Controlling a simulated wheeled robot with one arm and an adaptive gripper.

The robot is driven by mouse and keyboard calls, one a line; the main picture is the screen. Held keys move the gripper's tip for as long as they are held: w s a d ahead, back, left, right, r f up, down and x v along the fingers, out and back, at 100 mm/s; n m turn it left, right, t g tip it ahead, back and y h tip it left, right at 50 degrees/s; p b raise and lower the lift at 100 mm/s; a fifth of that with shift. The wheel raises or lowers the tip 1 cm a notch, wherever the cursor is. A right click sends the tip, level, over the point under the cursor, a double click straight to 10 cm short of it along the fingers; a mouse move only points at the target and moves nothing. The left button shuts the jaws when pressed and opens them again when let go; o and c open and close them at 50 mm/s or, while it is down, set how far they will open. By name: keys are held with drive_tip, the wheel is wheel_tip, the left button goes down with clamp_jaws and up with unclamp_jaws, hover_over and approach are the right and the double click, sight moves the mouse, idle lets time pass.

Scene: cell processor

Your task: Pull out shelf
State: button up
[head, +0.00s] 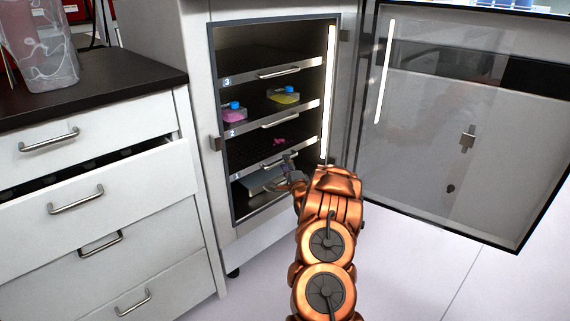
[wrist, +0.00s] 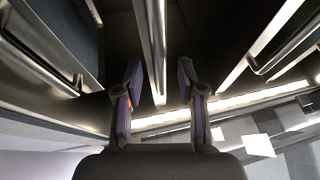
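The cabinet (head: 222,100) stands open with several stacked dark shelves inside. The upper shelf (head: 242,82) is marked 3 and the middle shelf (head: 245,131) is marked 2; both have silver bar handles. A lower shelf (head: 250,172) has its front edge and handle partly behind my gripper (head: 290,177). In the wrist view my gripper (wrist: 160,90) is open, its two fingers apart on either side of a long metal bar or edge (wrist: 154,50). Whether the fingers touch it I cannot tell. Other handles show at left (wrist: 45,65) and right (wrist: 285,48).
The glass door (head: 450,130) is swung open to the right. A pink flask (head: 234,114) and a yellow flask (head: 284,96) stand on shelf 2. A drawer unit (head: 90,185) with one drawer partly open stands at left. Floor is clear at lower right.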

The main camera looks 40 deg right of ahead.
drive_tip(key=shift+b+x, duration=0.3)
drive_tip(key=shift+x, duration=0.9)
clamp_jaws()
